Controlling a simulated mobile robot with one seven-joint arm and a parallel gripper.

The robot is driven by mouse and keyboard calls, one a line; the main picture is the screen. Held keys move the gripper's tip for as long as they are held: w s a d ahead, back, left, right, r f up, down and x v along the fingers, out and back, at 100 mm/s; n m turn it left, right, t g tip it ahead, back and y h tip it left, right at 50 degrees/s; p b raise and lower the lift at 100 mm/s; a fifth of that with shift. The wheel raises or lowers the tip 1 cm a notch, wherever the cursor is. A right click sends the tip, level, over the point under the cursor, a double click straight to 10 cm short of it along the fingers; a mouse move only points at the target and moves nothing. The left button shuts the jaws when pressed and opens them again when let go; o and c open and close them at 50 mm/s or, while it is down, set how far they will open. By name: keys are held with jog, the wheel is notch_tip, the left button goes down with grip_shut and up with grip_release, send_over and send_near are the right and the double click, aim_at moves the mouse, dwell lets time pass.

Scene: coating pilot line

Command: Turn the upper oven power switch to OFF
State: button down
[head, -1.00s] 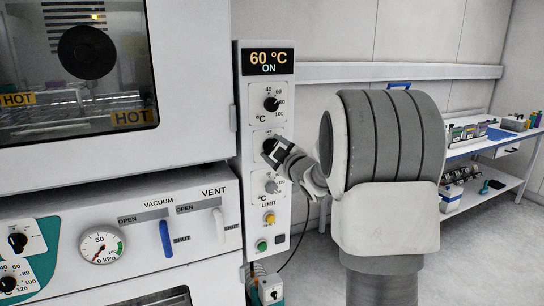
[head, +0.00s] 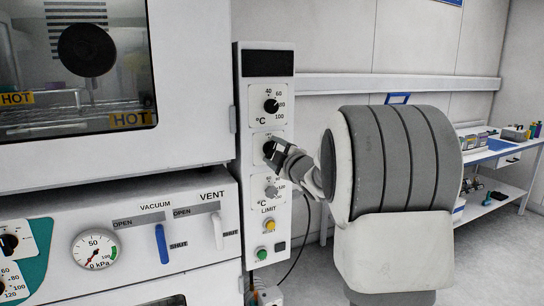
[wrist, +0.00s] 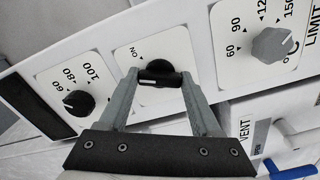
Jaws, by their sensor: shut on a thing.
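The upper oven's control panel (head: 284,180) is a tall white strip right of the oven door. The power switch is a black knob (wrist: 153,68) on a white plate, between the °C dial above and the limit dial below. My gripper (wrist: 160,78) is shut on the knob's bar, one finger on each side. In the head view my gripper (head: 277,153) hides part of the knob. "ON" shows on the plate in the wrist view; the OFF mark cannot be made out. The panel's display (head: 269,63) is dark.
Yellow (head: 268,226) and green (head: 262,253) buttons sit low on the panel. A blue lever (head: 162,243), a white vent lever (head: 217,230) and a gauge (head: 96,250) are on the lower unit at left. A bench (head: 488,154) stands at the back right.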

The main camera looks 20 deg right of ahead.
jog(key=shift+f+n+b, duration=0.2)
jog(key=shift+n+b, duration=1.9)
jog(key=shift+b, duration=0.45)
grip_release()
jog(key=shift+r, duration=0.2)
jog(key=shift+s, duration=0.1)
jog(key=s+b, duration=0.1)
jog(key=s, duration=0.4)
jog(key=shift+s+d, duration=0.15)
jog(key=shift+s, duration=0.25)
